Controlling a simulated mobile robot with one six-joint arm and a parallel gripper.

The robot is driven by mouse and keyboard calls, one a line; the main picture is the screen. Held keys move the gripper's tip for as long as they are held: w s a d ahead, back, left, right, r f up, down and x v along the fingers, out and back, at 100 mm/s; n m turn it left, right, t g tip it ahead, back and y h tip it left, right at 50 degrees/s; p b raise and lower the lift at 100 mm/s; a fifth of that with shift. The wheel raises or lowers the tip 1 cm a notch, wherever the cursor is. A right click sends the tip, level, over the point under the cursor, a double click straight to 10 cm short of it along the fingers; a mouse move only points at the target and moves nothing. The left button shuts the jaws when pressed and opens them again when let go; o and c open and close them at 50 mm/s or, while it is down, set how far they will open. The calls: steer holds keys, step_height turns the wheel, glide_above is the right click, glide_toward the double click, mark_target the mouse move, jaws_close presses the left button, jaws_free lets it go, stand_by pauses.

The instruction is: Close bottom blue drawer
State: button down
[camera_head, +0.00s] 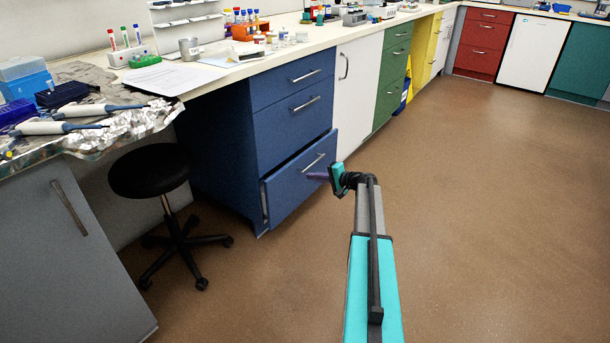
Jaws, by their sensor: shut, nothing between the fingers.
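The blue drawer unit (240,135) stands under the bench and has three drawers. Its bottom drawer (290,192) sticks out a little from the front, with a dark gap along its top and its side wall showing at the left. The two drawers above look flush. A metal handle (312,162) runs across the bottom drawer's front. My gripper (318,177) is shut and empty, pointing left at the right part of that drawer's front, just below the handle. I cannot tell whether it touches the front.
A black stool (150,172) stands left of the blue unit, under the bench. A white cabinet (357,92) and a green drawer unit (393,75) stand to the right. The brown floor (480,200) is clear in front and to the right.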

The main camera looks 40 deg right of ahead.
steer(key=shift+v, duration=0.85)
steer(key=c, duration=2)
jaws_free()
steer(key=shift+a+f, duration=0.1)
steer(key=shift+a, duration=0.05)
steer(key=shift+o, duration=0.8)
steer(key=s+a+f+n+g+y, duration=0.1)
steer(key=a+f+g, duration=0.1)
steer(key=a+f, duration=0.4)
steer(key=s+a+f+n+g, duration=0.1)
steer(key=a+f, duration=0.6)
steer(key=a, duration=0.7)
steer(key=shift+s+n+g+y, duration=0.4)
steer(key=shift+s+g, duration=0.4)
steer(key=shift+g, duration=0.1)
steer(key=s+a+f+n+g, duration=0.2)
steer(key=s+a+f+g, duration=0.2)
steer(key=s+a+f, duration=0.55)
steer(key=s+a+f+n+g, duration=0.3)
steer(key=s+a+f, duration=0.3)
steer(key=a, duration=0.7)
steer(key=s+a+f+n+g+h, duration=0.2)
steer(key=s+a+n+g+h, duration=0.1)
steer(key=s, duration=1.1)
steer(key=s+a+f+n+g+h, duration=0.2)
steer(key=s+a+n+g+h, duration=0.1)
steer(key=s, duration=1.2)
steer(key=shift+s+a+g+h, duration=0.3)
steer(key=shift+s+a+g, duration=0.1)
steer(key=shift+a, duration=0.3)
